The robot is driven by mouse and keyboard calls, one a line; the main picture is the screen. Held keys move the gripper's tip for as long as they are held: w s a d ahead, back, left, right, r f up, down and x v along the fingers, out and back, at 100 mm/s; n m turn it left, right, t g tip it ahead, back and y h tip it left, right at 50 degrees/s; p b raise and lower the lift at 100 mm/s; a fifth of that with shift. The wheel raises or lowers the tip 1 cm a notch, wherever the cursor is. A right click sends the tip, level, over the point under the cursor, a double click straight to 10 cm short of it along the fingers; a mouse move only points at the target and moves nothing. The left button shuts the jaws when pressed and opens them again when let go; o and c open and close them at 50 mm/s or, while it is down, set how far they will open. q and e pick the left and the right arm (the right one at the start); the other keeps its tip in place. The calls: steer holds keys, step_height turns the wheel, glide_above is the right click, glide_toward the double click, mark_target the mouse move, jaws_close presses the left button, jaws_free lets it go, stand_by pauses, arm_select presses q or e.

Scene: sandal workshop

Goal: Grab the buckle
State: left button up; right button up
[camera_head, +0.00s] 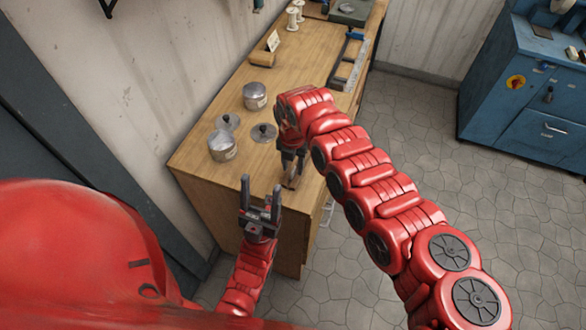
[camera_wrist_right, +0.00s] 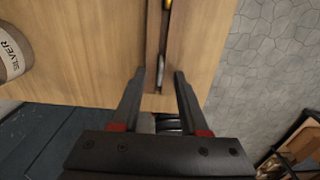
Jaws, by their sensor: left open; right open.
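No buckle can be clearly made out. In the right wrist view, a narrow wooden tray (camera_wrist_right: 151,35) holds a small silvery piece (camera_wrist_right: 160,66) and a gold-coloured piece (camera_wrist_right: 167,4); either could be a buckle, but I cannot tell. My right gripper (camera_wrist_right: 159,73) is open, its fingertips on either side of the silvery piece, with no visible grip on it. In the head view my right gripper (camera_head: 290,172) is over the near right part of the table, and its arm hides part of that area. My left gripper (camera_head: 261,188) is open and empty by the table's front edge.
On the wooden table (camera_head: 210,185) stand two metal tins (camera_head: 255,96) (camera_head: 222,146) with two round lids (camera_head: 228,121) (camera_head: 264,132) lying nearby. A tin labelled SILVER (camera_wrist_right: 12,52) shows in the right wrist view. A blue cabinet (camera_head: 520,95) stands across the floor at right.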

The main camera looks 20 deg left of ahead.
steer(key=shift+f, duration=0.55)
jaws_close()
steer(key=shift+r, duration=0.15)
